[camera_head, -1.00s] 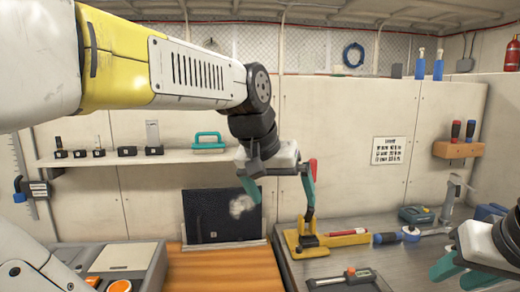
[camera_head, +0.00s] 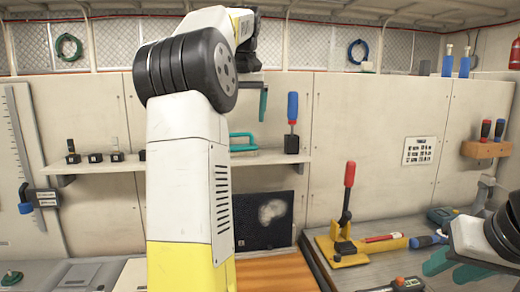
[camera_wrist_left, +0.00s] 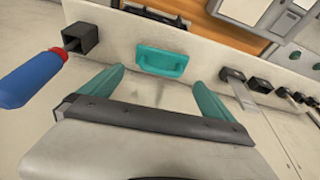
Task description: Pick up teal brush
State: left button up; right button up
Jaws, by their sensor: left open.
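The teal brush (camera_head: 243,142) lies on the wall shelf (camera_head: 190,160), partly hidden behind my left arm. It looks like a flat block with a loop handle. In the left wrist view the brush (camera_wrist_left: 162,61) is whole, on the shelf beyond and between my open fingers, which are apart from it. My left gripper (camera_head: 262,98) is mostly hidden by its own arm, with one teal finger showing above the shelf. Both fingers of the left gripper (camera_wrist_left: 160,82) show in the wrist view, open and empty. My right gripper (camera_head: 454,268) is open over the bench at the lower right.
A blue-handled tool (camera_head: 292,108) stands in a black holder right of the brush; its handle (camera_wrist_left: 30,80) is near my left finger. Several black holders (camera_head: 96,156) stand on the shelf to the left. A red-handled lever tool (camera_head: 348,185) rises from the bench below.

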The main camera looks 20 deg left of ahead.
aim_at(239, 134)
pick_arm(q)
jog(key=x, duration=0.7)
jog(key=shift+a, duration=0.15)
jog(key=shift+r, duration=0.1)
jog(key=c, duration=1.4)
jog(key=shift+r, duration=0.1)
jog(key=shift+r, duration=0.9)
jog(key=shift+v, duration=0.85)
jog(key=s+d, duration=0.3)
jog(key=d, duration=0.1)
jog(key=s+d+r, duration=0.1)
jog(key=s+d, duration=0.1)
jog(key=d, duration=0.2)
jog(key=s+d, duration=0.3)
jog(key=d, duration=0.2)
jog(key=shift+s+r, duration=0.2)
jog(key=shift+s, duration=0.15)
